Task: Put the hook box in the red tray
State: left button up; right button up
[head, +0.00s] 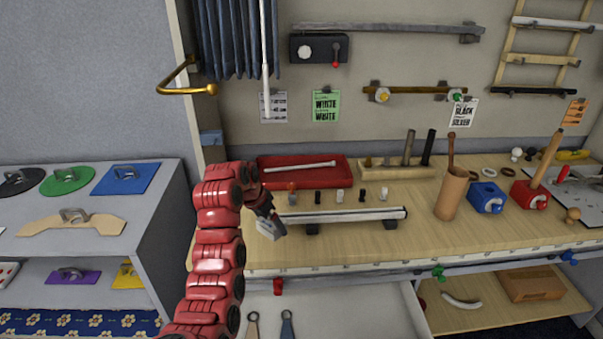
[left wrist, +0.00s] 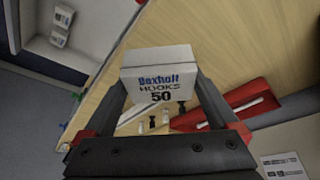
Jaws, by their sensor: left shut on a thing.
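My left gripper (head: 266,214) is shut on the hook box (head: 270,229), a small pale carton. In the left wrist view the box (left wrist: 160,75) sits between the two dark fingers, its face printed "HOOKS 50". In the head view the box is in front of the red tray, over the left part of the wooden bench. The red tray (head: 325,177) lies at the back of the bench and holds a white rod (head: 300,166). Part of the tray (left wrist: 228,103) shows behind the right finger in the left wrist view. My right gripper is not in view.
A row of small pegs (head: 340,195) and a long pale rail (head: 345,214) lie in front of the tray. A wooden block with upright tools (head: 395,172) stands right of it. A wooden cup (head: 452,195) stands farther right. A brass hook rail (head: 185,91) juts out upper left.

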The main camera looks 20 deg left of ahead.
aim_at(274, 180)
jog(key=i+j, duration=0.45)
jog(key=i, duration=0.15)
jog(key=i+j, duration=0.4)
jog(key=i, duration=0.2)
